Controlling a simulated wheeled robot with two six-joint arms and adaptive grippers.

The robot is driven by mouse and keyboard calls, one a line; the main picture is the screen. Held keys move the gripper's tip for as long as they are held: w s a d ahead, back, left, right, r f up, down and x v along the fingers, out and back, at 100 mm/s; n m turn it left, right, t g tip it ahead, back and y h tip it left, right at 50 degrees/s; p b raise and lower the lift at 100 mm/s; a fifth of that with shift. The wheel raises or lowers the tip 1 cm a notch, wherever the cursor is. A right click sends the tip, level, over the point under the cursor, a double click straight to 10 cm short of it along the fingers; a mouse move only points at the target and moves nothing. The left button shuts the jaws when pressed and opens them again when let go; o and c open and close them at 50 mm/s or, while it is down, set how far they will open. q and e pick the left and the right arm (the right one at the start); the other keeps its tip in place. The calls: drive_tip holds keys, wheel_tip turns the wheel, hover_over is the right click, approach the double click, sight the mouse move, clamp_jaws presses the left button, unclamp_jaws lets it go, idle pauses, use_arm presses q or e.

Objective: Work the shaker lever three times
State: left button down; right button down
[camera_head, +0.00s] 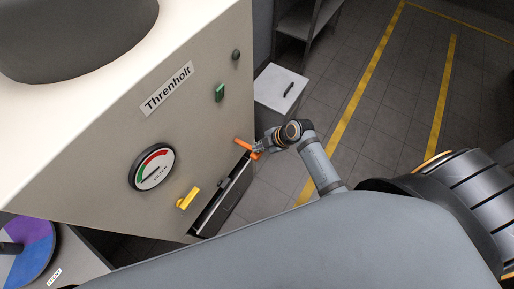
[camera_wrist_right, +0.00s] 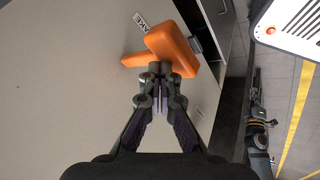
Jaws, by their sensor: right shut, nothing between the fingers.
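The orange shaker lever (camera_head: 245,148) sticks out near the right edge of the machine's front panel. In the right wrist view the orange lever (camera_wrist_right: 172,44) is large, with a bar and a thicker block-like part. A partly hidden label ending in "AKE" (camera_wrist_right: 141,22) is beside it. My right gripper (camera_head: 259,148) is at the lever. In the right wrist view its fingers (camera_wrist_right: 160,70) are shut together, with their tips against or just in front of the orange part; I cannot tell if they touch. Nothing is between them. My left gripper is not in view.
The machine panel carries a dial gauge (camera_head: 152,168), a yellow handle (camera_head: 188,197), a green switch (camera_head: 219,92) and a black knob (camera_head: 236,55). A dark slot (camera_head: 217,204) runs below the panel. A grey cabinet (camera_head: 281,88) stands behind.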

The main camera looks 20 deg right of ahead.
drive_tip(key=shift+s+d+f+b, duration=0.15)
drive_tip(key=shift+f+b, duration=0.35)
drive_tip(key=shift+f, duration=0.25)
drive_tip(key=shift+s+d+f+b, duration=0.1)
drive_tip(key=shift+f+b, duration=0.35)
drive_tip(key=shift+f, duration=0.3)
idle(1.0)
drive_tip(key=shift+r, duration=0.1)
idle(0.4)
drive_tip(key=shift+w+a+r+p, duration=0.15)
drive_tip(key=shift+r+p, duration=0.65)
drive_tip(key=shift+r, duration=0.15)
drive_tip(key=shift+w+a+r+p, duration=0.1)
drive_tip(key=shift+w+r+p, duration=0.1)
drive_tip(key=shift+r+p, duration=0.7)
drive_tip(key=shift+w+a+r+p, duration=0.15)
drive_tip(key=shift+r+p, duration=0.6)
drive_tip(key=shift+r, duration=0.2)
drive_tip(key=r+p, duration=0.4)
drive_tip(key=r, duration=0.1)
drive_tip(key=shift+w+a, duration=0.35)
drive_tip(key=shift+w, duration=0.05)
